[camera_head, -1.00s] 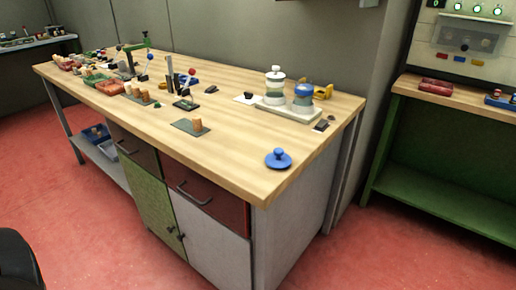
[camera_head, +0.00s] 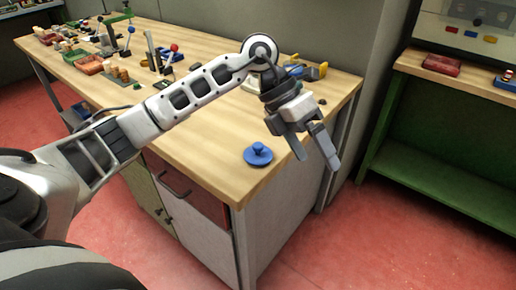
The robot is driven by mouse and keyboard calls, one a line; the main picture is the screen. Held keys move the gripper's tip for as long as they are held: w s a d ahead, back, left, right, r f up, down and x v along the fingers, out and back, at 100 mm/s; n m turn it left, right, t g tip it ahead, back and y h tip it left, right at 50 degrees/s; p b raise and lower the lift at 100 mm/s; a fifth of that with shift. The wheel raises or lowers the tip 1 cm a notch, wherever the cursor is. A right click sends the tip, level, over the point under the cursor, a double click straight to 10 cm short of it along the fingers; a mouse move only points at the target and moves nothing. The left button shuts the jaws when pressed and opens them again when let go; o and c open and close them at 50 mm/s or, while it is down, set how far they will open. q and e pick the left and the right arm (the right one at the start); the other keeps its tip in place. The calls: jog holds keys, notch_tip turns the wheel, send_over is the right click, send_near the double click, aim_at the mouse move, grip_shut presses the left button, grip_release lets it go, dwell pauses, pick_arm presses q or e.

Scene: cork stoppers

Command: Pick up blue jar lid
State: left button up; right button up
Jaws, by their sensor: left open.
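The blue jar lid (camera_head: 258,155) lies on the wooden table top near its front right corner, with its round knob facing up. My left gripper (camera_head: 318,163) is open and empty, with its fingers pointing down. In the picture it is to the right of the lid, apart from it, near the table's right edge. My left arm comes in from the left and crosses over the table. It hides the jars at the back of the table. My right gripper does not show.
The wooden workbench (camera_head: 212,170) has a clear front strip around the lid. Small tools and stoppers stand along its back left. A yellow object (camera_head: 318,71) shows behind my arm. A green shelf unit (camera_head: 430,160) with a red tray (camera_head: 443,64) stands at the right.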

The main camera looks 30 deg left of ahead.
pick_arm(q)
jog(key=w+a+r+n+t+y, duration=0.1)
jog(key=a+r+y, duration=0.25)
jog(key=a, duration=0.45)
jog(key=w+a+r+n+t+y, duration=0.1)
jog(key=w+a+r+y, duration=0.2)
jog(key=a, duration=0.4)
jog(key=p, duration=0.1)
send_over(258, 145)
jog(key=shift+y, duration=0.35)
jog(key=f, duration=0.9)
jog(key=shift+s+a+f, duration=0.1)
jog(key=shift+a, duration=0.25)
jog(key=shift+d+f+p, duration=0.15)
jog(key=shift+f+p, duration=0.15)
jog(key=shift+f, duration=1.3)
jog(key=shift+d+f+p, duration=0.15)
jog(key=shift+f+p, duration=0.15)
jog(key=shift+f, duration=1.3)
jog(key=c, duration=1.1)
